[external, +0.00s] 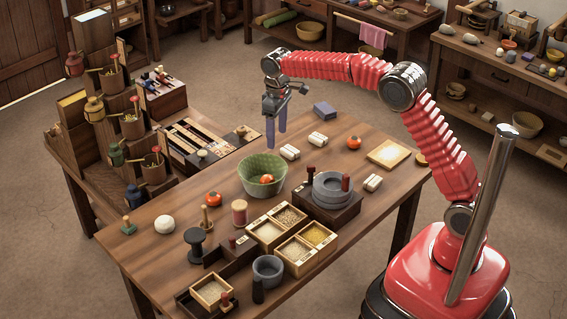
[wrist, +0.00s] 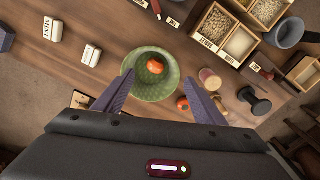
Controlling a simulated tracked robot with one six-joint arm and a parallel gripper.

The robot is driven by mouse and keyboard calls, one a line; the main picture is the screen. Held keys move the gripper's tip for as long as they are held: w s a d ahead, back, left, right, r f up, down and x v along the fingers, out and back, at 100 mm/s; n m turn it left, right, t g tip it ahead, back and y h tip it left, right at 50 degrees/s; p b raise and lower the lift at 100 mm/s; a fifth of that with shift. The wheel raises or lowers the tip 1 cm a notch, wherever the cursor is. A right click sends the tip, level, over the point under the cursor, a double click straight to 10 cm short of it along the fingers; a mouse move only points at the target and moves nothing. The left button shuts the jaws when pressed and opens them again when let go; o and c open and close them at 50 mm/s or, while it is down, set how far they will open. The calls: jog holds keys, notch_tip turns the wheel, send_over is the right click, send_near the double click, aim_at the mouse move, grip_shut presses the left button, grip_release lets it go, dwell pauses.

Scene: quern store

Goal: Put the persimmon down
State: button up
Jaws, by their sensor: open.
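An orange persimmon (external: 267,180) lies inside the green bowl (external: 250,187) on the wooden table. In the wrist view the persimmon (wrist: 155,66) rests within the bowl (wrist: 151,92), toward its upper part. My gripper (external: 276,138) is open and empty, its two purple-grey fingers pointing down above the bowl's far side. In the wrist view the gripper (wrist: 159,77) has its fingers spread on either side of the bowl, with nothing between them touching. Two more orange fruits lie on the table, one left of the bowl (external: 213,198) and one farther right (external: 354,142).
A stone quern (external: 332,190) stands right of the bowl, with grain boxes (external: 291,235) in front. White labelled blocks (external: 290,152) lie behind. A candle-like jar (external: 239,212) and dark spool (external: 194,243) stand in front. A stepped shelf (external: 110,140) rises at the left.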

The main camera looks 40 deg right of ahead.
jog(key=s+d+r+m+t, duration=0.1)
jog(key=s+d+r, duration=0.2)
jog(key=s+r, duration=0.45)
jog(key=s+d+r+m+t, duration=0.15)
jog(key=s+d+r, duration=0.3)
jog(key=s, duration=0.65)
jog(key=s+d+f+m+t, duration=0.1)
jog(key=s+f, duration=0.1)
jog(key=s, duration=0.7)
jog(key=s+d+f+m+t, duration=0.1)
jog(key=s+d+f+t, duration=0.1)
jog(key=s, duration=0.8)
jog(key=shift+s+f, duration=0.2)
jog(key=shift+f, duration=0.25)
